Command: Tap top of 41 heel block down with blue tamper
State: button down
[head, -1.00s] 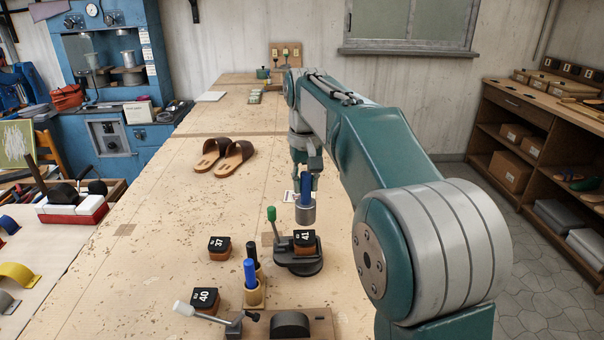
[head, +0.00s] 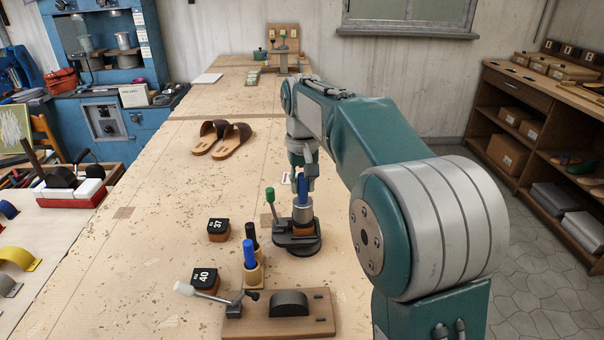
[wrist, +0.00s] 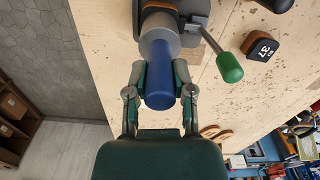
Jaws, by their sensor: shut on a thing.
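My gripper (wrist: 160,85) is shut on the blue handle of the tamper (wrist: 158,70), which also shows in the head view (head: 302,212) with its grey metal head pointing down. The tamper stands over the 41 heel block (head: 302,228), and its head appears to touch or nearly touch the block's top. Only a brown strip of the block shows; its number is hidden. The block sits on a dark round fixture (head: 297,245) with a green-handled lever (head: 270,195).
Heel blocks 37 (head: 218,230) and 40 (head: 204,280) stand to the left. A wooden holder (head: 253,275) carries a blue and a black handled tool. A clamp board (head: 318,315) lies in front. Brown sandals (head: 222,138) lie farther back on the bench.

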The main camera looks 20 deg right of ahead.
aim_at(302, 174)
jog(key=shift+r, duration=1.4)
jog(key=shift+f, duration=1.6)
jog(key=shift+r, duration=1.6)
jog(key=shift+f, duration=0.15)
notch_tip(302, 174, down, 3)
jog(key=shift+f, duration=0.2)
jog(key=shift+r, duration=1.9)
